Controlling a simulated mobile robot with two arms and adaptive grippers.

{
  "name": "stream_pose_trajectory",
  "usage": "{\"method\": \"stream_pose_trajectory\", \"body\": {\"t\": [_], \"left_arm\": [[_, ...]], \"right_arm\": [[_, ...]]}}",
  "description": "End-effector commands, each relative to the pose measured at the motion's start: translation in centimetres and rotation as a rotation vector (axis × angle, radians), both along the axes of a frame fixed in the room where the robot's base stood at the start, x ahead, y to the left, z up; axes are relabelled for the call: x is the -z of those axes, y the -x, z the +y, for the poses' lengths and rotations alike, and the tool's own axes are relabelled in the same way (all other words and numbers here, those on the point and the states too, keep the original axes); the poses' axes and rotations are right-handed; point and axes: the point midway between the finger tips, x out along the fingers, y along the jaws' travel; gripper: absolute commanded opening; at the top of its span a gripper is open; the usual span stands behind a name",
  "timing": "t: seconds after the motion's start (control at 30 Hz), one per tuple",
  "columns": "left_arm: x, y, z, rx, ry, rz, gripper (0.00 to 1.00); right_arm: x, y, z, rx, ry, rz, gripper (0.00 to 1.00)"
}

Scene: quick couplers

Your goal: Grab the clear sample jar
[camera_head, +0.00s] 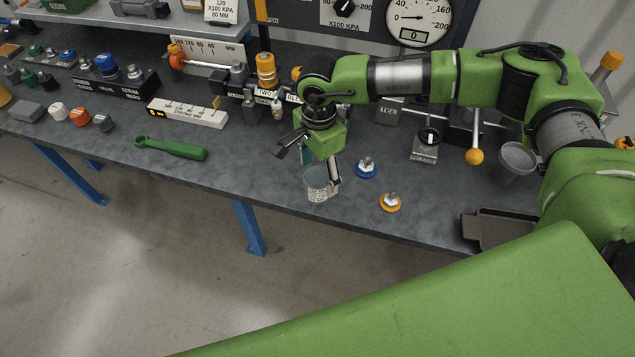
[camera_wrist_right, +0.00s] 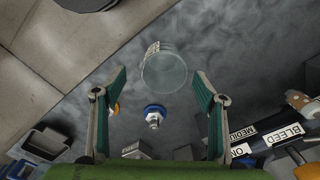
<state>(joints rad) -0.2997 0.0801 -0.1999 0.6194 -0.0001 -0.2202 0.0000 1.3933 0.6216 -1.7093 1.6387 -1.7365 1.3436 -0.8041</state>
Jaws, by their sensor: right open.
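The clear sample jar (camera_head: 316,186) stands near the front edge of the dark workbench in the head view, with printed marks on its side. It also shows in the right wrist view (camera_wrist_right: 164,71), just beyond and between the fingertips. My right gripper (camera_head: 309,168) is open above and around the jar; it also shows in the right wrist view (camera_wrist_right: 160,76). One finger hangs down close to the jar's right side. I cannot tell whether it touches. My left gripper is not in view.
A blue-ringed fitting (camera_head: 366,169) and an orange-ringed fitting (camera_head: 390,202) sit just right of the jar. A green wrench (camera_head: 170,149) lies to the left. A grey cup (camera_head: 516,161) and a dark tray (camera_head: 480,232) are at right. Couplers and gauge blocks line the back.

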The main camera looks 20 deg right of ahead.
Motion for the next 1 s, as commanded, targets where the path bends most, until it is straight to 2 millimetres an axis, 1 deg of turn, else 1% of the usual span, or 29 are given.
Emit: {"method": "stream_pose_trajectory", "body": {"t": [0.03, 0.1, 0.23, 0.33, 0.47, 0.5, 0.6, 0.73, 0.9, 0.97, 1.0], "left_arm": [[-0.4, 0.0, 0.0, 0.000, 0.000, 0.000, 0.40], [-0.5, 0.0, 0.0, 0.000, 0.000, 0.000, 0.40], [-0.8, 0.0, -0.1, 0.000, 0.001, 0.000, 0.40], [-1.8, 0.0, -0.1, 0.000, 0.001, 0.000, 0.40], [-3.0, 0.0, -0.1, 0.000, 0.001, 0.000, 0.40], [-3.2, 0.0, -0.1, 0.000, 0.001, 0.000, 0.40], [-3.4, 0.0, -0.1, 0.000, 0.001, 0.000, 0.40], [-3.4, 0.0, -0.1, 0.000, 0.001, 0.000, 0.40], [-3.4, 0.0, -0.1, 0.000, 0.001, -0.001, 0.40], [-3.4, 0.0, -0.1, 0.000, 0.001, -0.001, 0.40], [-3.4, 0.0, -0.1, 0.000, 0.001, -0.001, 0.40]], "right_arm": [[0.6, 0.1, 0.0, 0.000, 0.001, 0.003, 0.65], [1.3, 0.0, 0.1, -0.001, -0.001, 0.001, 0.65], [2.0, 0.0, 0.1, 0.000, -0.001, 0.000, 0.65], [2.8, -0.2, 0.1, 0.000, 0.000, 0.004, 0.65], [4.6, -0.6, 0.1, 0.000, 0.001, 0.003, 0.65], [5.2, -0.6, 0.1, 0.000, -0.001, 0.002, 0.65], [6.5, -0.6, 0.1, 0.000, -0.002, 0.002, 0.65], [7.1, -0.6, 0.1, 0.000, -0.002, 0.001, 0.65], [7.1, -0.7, 0.1, 0.000, -0.002, 0.000, 0.65], [7.1, -0.7, 0.1, 0.000, -0.002, 0.000, 0.49], [7.1, -0.7, 0.1, 0.000, -0.002, 0.000, 0.39]]}}
